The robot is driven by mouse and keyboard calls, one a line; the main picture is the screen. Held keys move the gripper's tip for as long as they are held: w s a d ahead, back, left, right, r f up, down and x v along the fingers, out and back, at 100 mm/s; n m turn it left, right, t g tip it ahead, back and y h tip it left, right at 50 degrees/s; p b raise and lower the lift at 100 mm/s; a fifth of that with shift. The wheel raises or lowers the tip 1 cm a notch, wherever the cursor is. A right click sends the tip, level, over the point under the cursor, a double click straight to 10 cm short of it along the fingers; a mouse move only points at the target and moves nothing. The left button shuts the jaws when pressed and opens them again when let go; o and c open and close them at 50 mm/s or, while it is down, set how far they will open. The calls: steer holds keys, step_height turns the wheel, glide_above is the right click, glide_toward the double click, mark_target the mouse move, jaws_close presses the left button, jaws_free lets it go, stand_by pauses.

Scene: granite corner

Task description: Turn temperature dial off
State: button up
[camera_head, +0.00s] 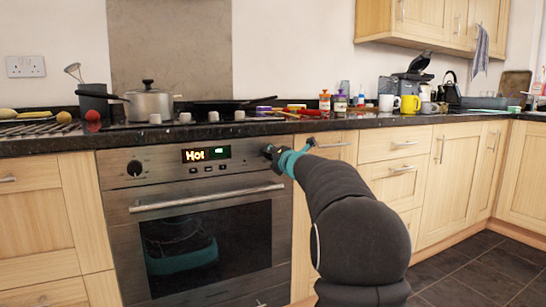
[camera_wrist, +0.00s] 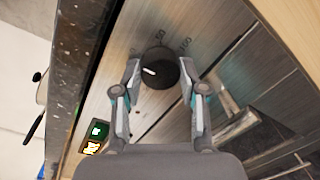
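A round black dial (camera_wrist: 158,70) with a white pointer mark and printed numbers around it is on the oven's steel panel in the wrist view. My gripper (camera_wrist: 160,78) is open, with one finger on each side of this dial; I cannot tell whether either finger touches it. In the head view my gripper (camera_head: 272,153) is at the right end of the oven (camera_head: 205,225) panel and mostly hides that dial. The oven display (camera_head: 206,154) reads "Hot" in orange beside a green area. It also shows at the lower left in the wrist view (camera_wrist: 94,138).
A second dial (camera_head: 134,168) is at the panel's left end. The oven door handle (camera_head: 205,199) sticks out below the panel. The dark countertop (camera_head: 60,143) overhangs above, with a pot (camera_head: 148,103) and a pan (camera_head: 222,104) on the hob.

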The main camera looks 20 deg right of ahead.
steer(key=o, duration=0.4)
steer(key=shift+o, duration=0.2)
steer(key=s, duration=1.2)
steer(key=shift+r, duration=0.25)
steer(key=shift+a, duration=0.1)
